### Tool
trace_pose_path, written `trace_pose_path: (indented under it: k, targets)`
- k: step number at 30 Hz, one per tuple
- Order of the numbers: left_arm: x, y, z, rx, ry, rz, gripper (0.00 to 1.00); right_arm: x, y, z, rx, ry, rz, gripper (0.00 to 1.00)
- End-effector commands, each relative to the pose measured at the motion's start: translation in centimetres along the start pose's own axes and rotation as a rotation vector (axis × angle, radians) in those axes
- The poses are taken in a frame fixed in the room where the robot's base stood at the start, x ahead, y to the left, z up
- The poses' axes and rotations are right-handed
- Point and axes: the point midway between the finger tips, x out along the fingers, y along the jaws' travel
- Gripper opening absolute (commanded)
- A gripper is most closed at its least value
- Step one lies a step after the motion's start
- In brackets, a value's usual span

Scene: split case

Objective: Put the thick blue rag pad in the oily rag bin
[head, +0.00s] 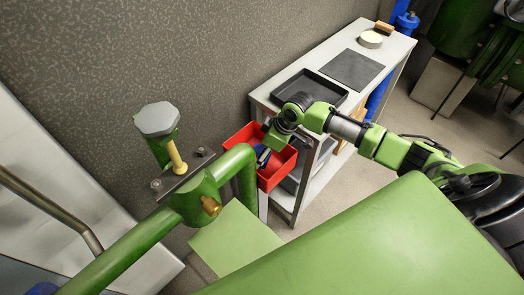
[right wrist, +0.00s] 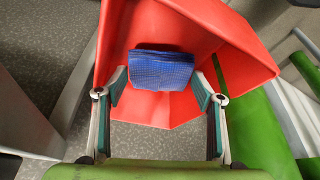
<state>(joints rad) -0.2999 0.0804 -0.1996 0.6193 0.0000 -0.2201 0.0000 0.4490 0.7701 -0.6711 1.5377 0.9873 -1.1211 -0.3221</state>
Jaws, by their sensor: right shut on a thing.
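The thick blue rag pad (right wrist: 163,71) is between the fingertips of my right gripper (right wrist: 162,82), which is shut on it. In the head view my right gripper (head: 268,148) reaches down over the red oily rag bin (head: 273,181), beside the grey table. A bit of the blue pad shows there within the bin's outline. In the right wrist view the red bin (right wrist: 245,60) surrounds the pad on several sides. I cannot tell whether the pad touches the bin's floor. My left gripper is not in view.
A grey table (head: 336,47) holds a black tray (head: 309,90), a dark mat (head: 352,69), a white round item (head: 371,39) and a tan block (head: 384,28). Green pipework (head: 130,245) with a grey-capped fitting (head: 157,119) stands left of the bin, close to it.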

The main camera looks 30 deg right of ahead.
Motion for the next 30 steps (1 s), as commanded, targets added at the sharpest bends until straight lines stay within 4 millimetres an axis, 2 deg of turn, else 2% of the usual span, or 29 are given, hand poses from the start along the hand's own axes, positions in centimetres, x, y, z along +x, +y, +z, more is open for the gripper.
trace_pose_path:
  k: [19, 20, 30]
  targets:
    - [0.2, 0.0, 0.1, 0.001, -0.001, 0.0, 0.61, 1.0, 0.0, 0.5, 0.001, -0.001, 0.001, 0.45]
    - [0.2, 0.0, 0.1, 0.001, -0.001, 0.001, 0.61, 1.0, 0.0, 0.5, 0.001, -0.001, 0.001, 0.67]
    - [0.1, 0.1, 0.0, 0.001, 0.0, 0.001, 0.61, 0.7, 0.1, 0.3, 0.0, 0.0, 0.003, 0.69]
